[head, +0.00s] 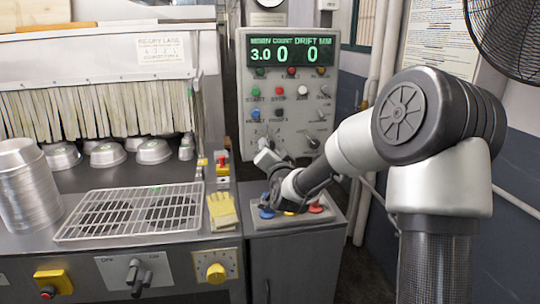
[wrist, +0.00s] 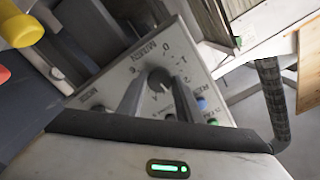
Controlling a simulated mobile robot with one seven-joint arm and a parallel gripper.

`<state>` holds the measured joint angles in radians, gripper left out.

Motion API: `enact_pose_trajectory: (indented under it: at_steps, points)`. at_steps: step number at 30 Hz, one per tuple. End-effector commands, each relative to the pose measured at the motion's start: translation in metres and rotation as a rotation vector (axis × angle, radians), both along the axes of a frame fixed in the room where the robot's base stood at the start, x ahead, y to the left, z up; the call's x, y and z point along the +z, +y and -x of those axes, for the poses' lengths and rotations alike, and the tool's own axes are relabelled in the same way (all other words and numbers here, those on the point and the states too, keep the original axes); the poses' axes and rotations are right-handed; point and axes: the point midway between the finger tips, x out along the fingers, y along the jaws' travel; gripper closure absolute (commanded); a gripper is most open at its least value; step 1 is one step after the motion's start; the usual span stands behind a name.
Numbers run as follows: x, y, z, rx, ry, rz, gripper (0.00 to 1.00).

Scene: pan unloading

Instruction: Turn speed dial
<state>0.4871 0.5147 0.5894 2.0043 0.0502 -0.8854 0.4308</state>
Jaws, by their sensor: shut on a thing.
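The control panel (head: 290,105) stands upright at the back centre in the head view. Its green display (head: 290,52) reads 3.0, 0 and 0. In the wrist view the grey dial knob (wrist: 160,77) sits on a pale plate with numbers around it, 0, 1, 2 and 6 among them. My gripper (wrist: 158,95) has a finger on each side of this knob and is shut on it. In the head view my gripper (head: 268,158) is at the lower left of the panel and hides the dial.
Below my arm is a box with coloured buttons (head: 316,208). Left of it are a yellow glove (head: 221,211), a wire rack (head: 132,211) and a stack of metal pans (head: 27,187). Several pans lie by the strip curtain (head: 95,108). A black fan (head: 510,35) is at the upper right.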

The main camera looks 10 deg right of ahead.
Motion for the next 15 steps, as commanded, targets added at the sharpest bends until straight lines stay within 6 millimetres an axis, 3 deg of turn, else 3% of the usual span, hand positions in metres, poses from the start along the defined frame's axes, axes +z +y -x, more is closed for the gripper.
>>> enact_pose_trajectory:
  at_steps: [15]
  points:
    - [-0.0011, 0.0007, 0.0002, 0.002, 0.004, -0.047, 0.9]
